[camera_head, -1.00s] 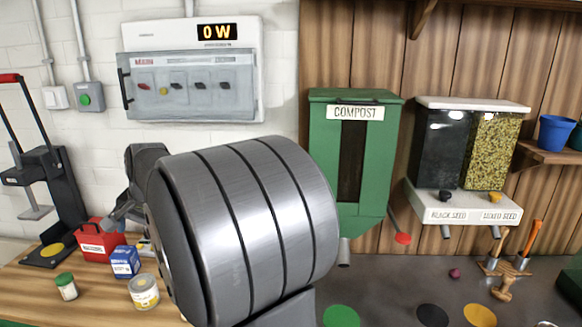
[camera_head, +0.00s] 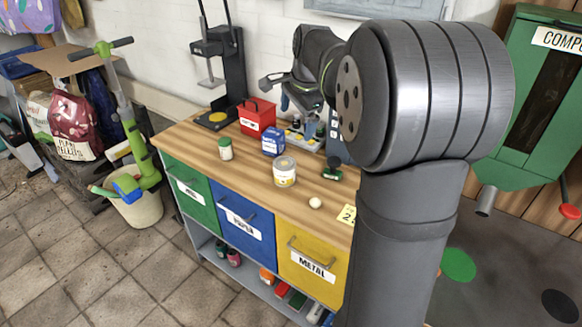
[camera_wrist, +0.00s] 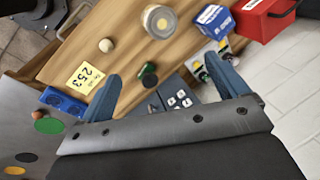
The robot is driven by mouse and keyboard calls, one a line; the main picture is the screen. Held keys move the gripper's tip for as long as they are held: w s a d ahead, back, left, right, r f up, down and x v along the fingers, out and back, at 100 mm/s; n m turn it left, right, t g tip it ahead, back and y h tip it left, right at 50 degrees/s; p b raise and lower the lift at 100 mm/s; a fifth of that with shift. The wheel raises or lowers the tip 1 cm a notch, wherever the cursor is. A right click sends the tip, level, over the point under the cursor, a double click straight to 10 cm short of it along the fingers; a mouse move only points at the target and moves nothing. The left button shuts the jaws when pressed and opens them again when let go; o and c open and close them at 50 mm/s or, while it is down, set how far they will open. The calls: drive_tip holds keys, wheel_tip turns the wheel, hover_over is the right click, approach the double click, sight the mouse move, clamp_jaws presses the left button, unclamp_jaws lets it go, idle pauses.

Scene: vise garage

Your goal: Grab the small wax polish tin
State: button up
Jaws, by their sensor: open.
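No readable label marks the wax polish tin. A small dark round item with a green part (camera_head: 333,172) lies on the wooden bench top and may be it; in the wrist view it (camera_wrist: 148,76) shows between my fingers, some way beyond them. A larger cream tin with a pale lid (camera_head: 285,172) stands left of it; it also shows in the wrist view (camera_wrist: 160,21). My gripper (camera_wrist: 163,67) is open and empty above the back of the bench, and my arm hides part of the bench's right side.
A blue box (camera_head: 273,142), a red toolbox (camera_head: 257,117) and a strip with yellow parts (camera_head: 303,138) stand near the tins. A pale ball (camera_head: 315,203) and a yellow card (camera_head: 347,214) lie near the front edge. The bench's front-left top is clear.

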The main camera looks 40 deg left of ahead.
sight(284, 162)
drive_tip(key=w+a+f+m+g+h, duration=0.3)
drive_tip(key=a+m, duration=0.4)
drive_tip(key=m, duration=0.6)
drive_tip(key=shift+t, duration=0.7)
drive_tip(key=f, duration=1.3)
drive_tip(key=shift+w+d+f, duration=0.15)
drive_tip(key=shift+d+f, duration=0.05)
drive_tip(key=shift+s+d+f, duration=0.1)
drive_tip(key=shift+s+f, duration=0.05)
drive_tip(key=shift+f, duration=1.15)
drive_tip(key=shift+s+d+f, duration=0.1)
drive_tip(key=shift+f, duration=1.2)
drive_tip(key=shift+a, duration=0.1)
drive_tip(key=c, duration=1.3)
drive_tip(key=shift+r, duration=0.1)
